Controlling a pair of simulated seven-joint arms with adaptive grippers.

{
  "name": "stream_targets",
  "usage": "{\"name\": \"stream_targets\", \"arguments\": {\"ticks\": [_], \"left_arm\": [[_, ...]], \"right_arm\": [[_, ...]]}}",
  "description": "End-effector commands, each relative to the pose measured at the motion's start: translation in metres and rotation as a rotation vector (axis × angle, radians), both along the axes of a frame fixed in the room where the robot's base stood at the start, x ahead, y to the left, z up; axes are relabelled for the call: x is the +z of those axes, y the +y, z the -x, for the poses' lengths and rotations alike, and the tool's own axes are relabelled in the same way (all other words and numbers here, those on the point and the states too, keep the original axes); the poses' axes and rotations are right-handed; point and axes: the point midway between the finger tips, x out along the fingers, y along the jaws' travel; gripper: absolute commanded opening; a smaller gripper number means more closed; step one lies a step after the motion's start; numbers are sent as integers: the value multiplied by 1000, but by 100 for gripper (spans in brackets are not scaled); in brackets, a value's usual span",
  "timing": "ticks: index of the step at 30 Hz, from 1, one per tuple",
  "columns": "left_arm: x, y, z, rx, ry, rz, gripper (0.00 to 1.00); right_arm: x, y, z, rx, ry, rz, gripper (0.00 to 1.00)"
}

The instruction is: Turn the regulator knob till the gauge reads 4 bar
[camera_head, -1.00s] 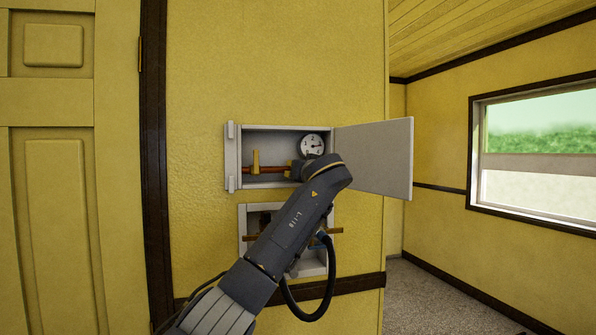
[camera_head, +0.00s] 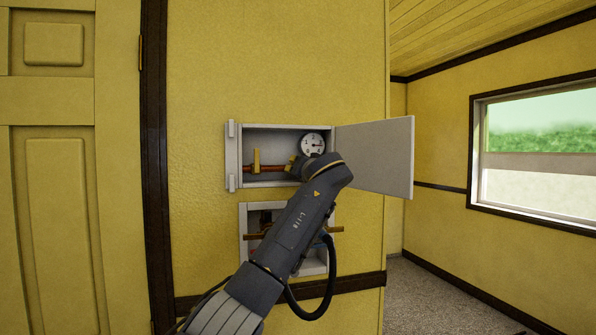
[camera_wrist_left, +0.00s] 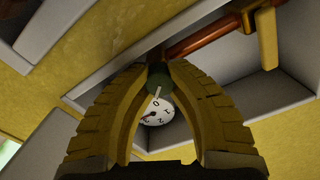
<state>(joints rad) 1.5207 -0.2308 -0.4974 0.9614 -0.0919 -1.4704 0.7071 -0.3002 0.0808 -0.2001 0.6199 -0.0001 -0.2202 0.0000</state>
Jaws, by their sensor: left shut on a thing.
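The regulator knob (camera_wrist_left: 159,82) is dark green and shows between the fingertips of my left gripper (camera_wrist_left: 158,70) in the left wrist view. The gripper is shut on it. In the head view my wrist hides the knob and the fingertips. The round white gauge (camera_head: 312,144) sits in the upper wall box, just above my wrist. Its face also shows between my fingers in the left wrist view (camera_wrist_left: 158,109). The dial marks are too small to read the pressure surely. My right gripper is not in view.
The upper box's door (camera_head: 375,157) stands open to the right. A copper pipe with a yellow lever (camera_head: 256,161) runs along the box at left. A lower recess (camera_head: 242,225) with pipes lies partly behind my forearm. A window (camera_head: 540,150) is far right.

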Motion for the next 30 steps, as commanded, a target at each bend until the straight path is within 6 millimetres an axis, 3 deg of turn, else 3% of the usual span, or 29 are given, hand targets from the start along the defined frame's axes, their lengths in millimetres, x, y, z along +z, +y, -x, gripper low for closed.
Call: {"name": "stream_targets", "arguments": {"ticks": [2,3,11,22,30], "left_arm": [[10,-3,3,-7,-18,2,0],[10,-3,3,-7,-18,2,19],[6,-2,2,-5,-11,2,50],[3,-1,1,-3,-11,18,50],[3,1,1,-1,-56,159,50]], "right_arm": [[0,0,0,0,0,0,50],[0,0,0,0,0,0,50],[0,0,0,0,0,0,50],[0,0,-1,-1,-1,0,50],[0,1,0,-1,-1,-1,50]]}}
